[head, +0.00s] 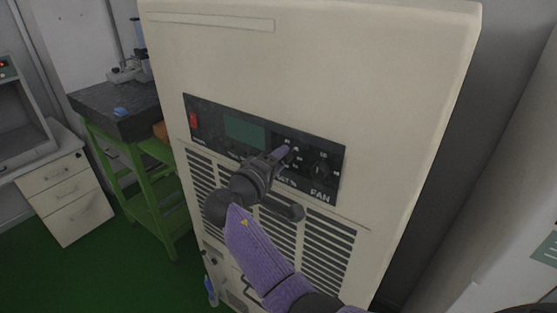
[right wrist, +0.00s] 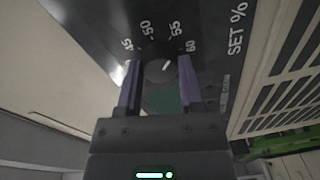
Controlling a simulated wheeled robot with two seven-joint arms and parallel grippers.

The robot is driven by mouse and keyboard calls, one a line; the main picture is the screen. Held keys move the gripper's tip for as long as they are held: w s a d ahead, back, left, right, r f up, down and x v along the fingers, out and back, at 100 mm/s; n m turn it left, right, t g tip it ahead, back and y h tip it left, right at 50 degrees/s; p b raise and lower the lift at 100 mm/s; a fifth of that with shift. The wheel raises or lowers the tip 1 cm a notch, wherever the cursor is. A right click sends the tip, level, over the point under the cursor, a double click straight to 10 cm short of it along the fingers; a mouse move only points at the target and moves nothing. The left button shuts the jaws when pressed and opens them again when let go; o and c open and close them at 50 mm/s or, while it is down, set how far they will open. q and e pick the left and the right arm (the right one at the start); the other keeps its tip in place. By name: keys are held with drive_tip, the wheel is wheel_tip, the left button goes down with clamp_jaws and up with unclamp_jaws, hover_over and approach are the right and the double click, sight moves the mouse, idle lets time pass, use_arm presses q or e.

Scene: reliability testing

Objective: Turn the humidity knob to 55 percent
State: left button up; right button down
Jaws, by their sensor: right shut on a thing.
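The humidity knob (right wrist: 160,70) is a small dark round knob on the black panel, marked 45, 50, 55 and 60 with "SET %" beside it. Its pale pointer line leans up and right in the right wrist view, toward the 55 to 60 side; the exact reading is unclear. My right gripper (right wrist: 159,86) has its purple fingers on either side of the knob, shut on it. In the head view my right gripper (head: 286,153) reaches the panel and largely hides this knob. My left gripper is not in view.
The control panel (head: 210,123) on the cream cabinet (head: 330,60) also has a red switch (head: 194,120), a green display (head: 245,131) and a fan knob (head: 319,168) close right of my gripper. A green-framed bench (head: 150,200) stands left.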

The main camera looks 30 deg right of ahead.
drive_tip(key=shift+c, duration=1.2)
unclamp_jaws()
drive_tip(key=b+v, duration=0.1)
drive_tip(key=v, duration=0.9)
drive_tip(key=shift+b, duration=0.35)
